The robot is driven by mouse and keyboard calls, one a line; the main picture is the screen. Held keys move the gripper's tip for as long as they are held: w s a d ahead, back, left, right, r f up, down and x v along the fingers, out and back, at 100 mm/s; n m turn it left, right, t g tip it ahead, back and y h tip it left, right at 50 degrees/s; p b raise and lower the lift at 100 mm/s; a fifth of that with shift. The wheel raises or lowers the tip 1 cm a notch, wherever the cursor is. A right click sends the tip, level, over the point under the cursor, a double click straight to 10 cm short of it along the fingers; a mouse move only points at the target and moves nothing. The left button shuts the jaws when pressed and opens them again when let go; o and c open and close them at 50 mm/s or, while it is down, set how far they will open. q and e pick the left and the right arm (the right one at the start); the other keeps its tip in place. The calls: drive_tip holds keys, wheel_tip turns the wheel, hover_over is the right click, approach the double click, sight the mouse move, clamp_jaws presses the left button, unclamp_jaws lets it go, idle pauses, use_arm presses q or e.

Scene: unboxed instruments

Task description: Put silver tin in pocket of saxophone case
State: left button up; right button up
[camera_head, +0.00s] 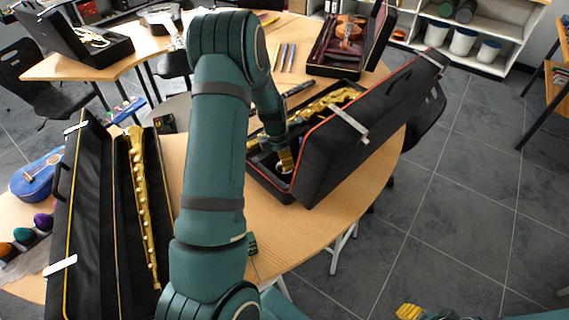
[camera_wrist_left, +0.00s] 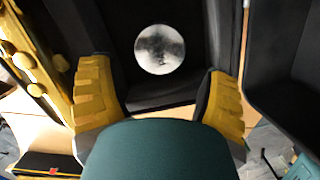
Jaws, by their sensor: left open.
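The silver tin (camera_wrist_left: 160,49) is round and shiny. In the left wrist view it lies in a black compartment of the saxophone case (camera_wrist_left: 118,40), ahead of my left gripper (camera_wrist_left: 160,88). The yellow fingers are spread wide and do not touch the tin. In the head view the left gripper (camera_head: 286,160) reaches down into the near end of the open case (camera_head: 375,120), beside the gold saxophone (camera_head: 330,100). The tin is barely visible there. My right gripper (camera_head: 408,311) shows only yellow fingertips at the bottom edge, away from the table.
The raised case lid stands right of my left gripper. A long open case with a gold instrument (camera_head: 143,200) lies at the left. A violin case (camera_head: 345,45) is at the back. Pens and a dark stick lie between; some wooden tabletop (camera_head: 300,225) is bare.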

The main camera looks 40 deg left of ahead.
sight(280, 168)
use_arm(q)
drive_tip(key=r, duration=0.5)
drive_tip(key=shift+s+a+r+p, duration=0.2)
drive_tip(key=shift+s+r+p, duration=0.2)
